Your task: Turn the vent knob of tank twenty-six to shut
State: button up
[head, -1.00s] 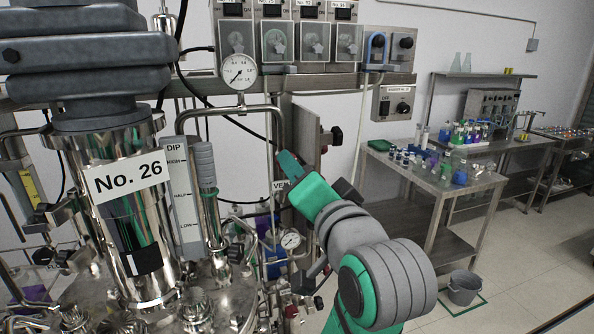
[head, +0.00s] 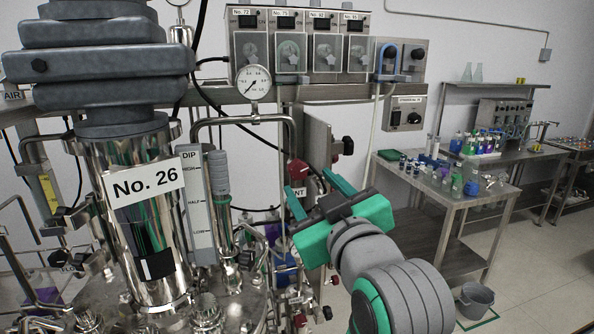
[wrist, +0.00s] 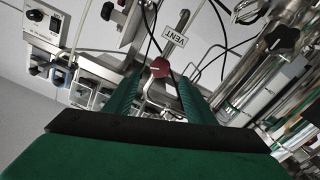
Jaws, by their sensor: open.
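Tank twenty-six (head: 150,240) is the shiny steel vessel at the left of the head view, with a "No. 26" label (head: 147,190). The red vent knob (head: 298,168) sits on the pipework right of it, just beyond my gripper (head: 318,186). The VENT label below the knob is partly covered by a green finger. In the wrist view the red knob (wrist: 160,68) shows between the two spread fingers of my gripper (wrist: 160,84), near the tips, with the VENT label (wrist: 175,37) beside it. My gripper is open and empty. I cannot tell whether it touches the knob.
A steel plate (head: 318,145) stands right behind the knob, with another dark red knob (head: 347,146) on its far side. A pressure gauge (head: 254,83) and pipe are above left. A bench with bottles (head: 440,195) and a grey bucket (head: 475,300) are at the right.

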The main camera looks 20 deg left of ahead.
aim_at(299, 172)
jog(key=x, duration=0.9)
